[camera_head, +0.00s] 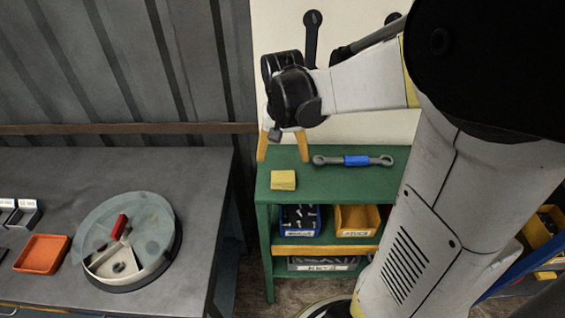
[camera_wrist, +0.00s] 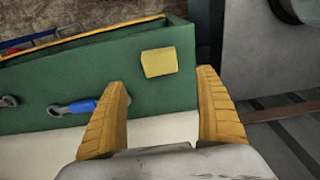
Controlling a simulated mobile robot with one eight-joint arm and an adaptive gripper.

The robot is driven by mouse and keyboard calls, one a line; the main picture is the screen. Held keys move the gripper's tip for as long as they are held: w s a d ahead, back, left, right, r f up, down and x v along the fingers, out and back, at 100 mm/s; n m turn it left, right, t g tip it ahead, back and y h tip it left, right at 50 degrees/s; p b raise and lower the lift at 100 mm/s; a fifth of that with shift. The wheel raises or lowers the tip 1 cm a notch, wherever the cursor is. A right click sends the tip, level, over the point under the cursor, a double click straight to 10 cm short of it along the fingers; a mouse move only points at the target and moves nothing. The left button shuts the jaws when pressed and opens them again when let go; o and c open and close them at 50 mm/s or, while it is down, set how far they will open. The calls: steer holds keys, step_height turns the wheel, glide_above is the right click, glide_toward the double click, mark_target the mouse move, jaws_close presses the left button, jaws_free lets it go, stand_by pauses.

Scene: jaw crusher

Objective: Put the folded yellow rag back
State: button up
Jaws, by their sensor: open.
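The folded yellow rag (camera_head: 283,180) lies on the green top of a shelf cart (camera_head: 335,184), near its front left corner. It also shows in the wrist view (camera_wrist: 158,62), ahead of and between my fingers. My gripper (camera_head: 284,157) is open and empty, with its two yellow-orange fingers pointing down toward the cart top. In the wrist view my gripper (camera_wrist: 163,80) has its fingers wide apart, and the rag appears beyond their tips, not touching them.
A wrench with a blue grip (camera_head: 356,160) lies behind and right of the rag. Below are a blue bin (camera_head: 299,231) and a yellow bin (camera_head: 357,232). A grey bench (camera_head: 190,190) on the left holds a round divided tray (camera_head: 150,262) and an orange tray (camera_head: 42,254).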

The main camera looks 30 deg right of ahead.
steer(key=s+a+r+n+t, duration=0.6)
steer(key=s+a, duration=0.4)
steer(key=a, duration=0.2)
steer(key=shift+a+r+n+y, duration=0.4)
steer(key=shift+r, duration=0.1)
